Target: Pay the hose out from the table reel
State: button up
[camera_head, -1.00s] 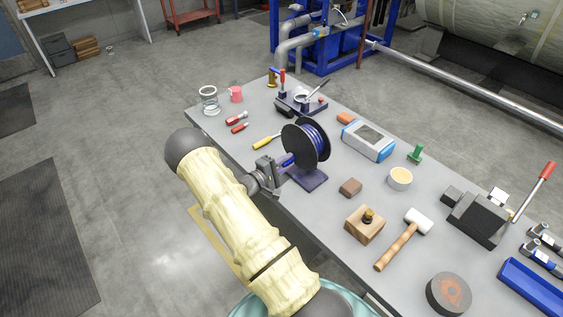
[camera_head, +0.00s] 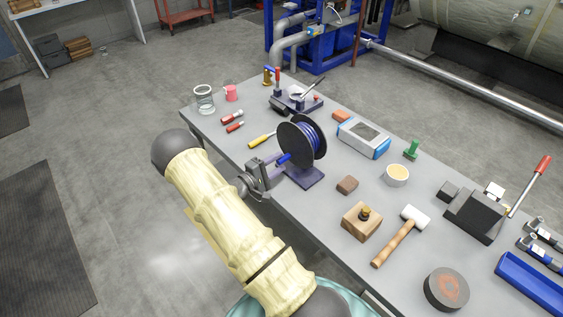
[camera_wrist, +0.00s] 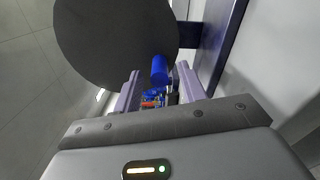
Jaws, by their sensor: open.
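The table reel (camera_head: 290,145) stands near the table's edge, with a black disc flange, blue hose (camera_head: 312,138) wound on it and a dark purple base (camera_head: 305,177). A short blue hose end (camera_head: 283,159) sticks out on the side facing my gripper. My gripper (camera_head: 272,170) is open beside the reel at the table edge. In the wrist view, the blue end (camera_wrist: 160,70) shows between the two pale purple fingers (camera_wrist: 160,86), in front of the black flange (camera_wrist: 115,40). I cannot tell whether a finger touches it.
A yellow screwdriver (camera_head: 261,140) lies left of the reel. A blue-grey box device (camera_head: 363,139) is behind. Open floor lies left of the table.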

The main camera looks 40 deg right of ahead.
jog(key=s+a+b, duration=0.1)
jog(key=a+b, duration=0.1)
jog(key=a, duration=1.3)
jog(key=shift+s+b, duration=0.35)
jog(key=shift+b, duration=0.05)
jog(key=shift+w+d, duration=0.1)
jog(key=shift+w, duration=0.1)
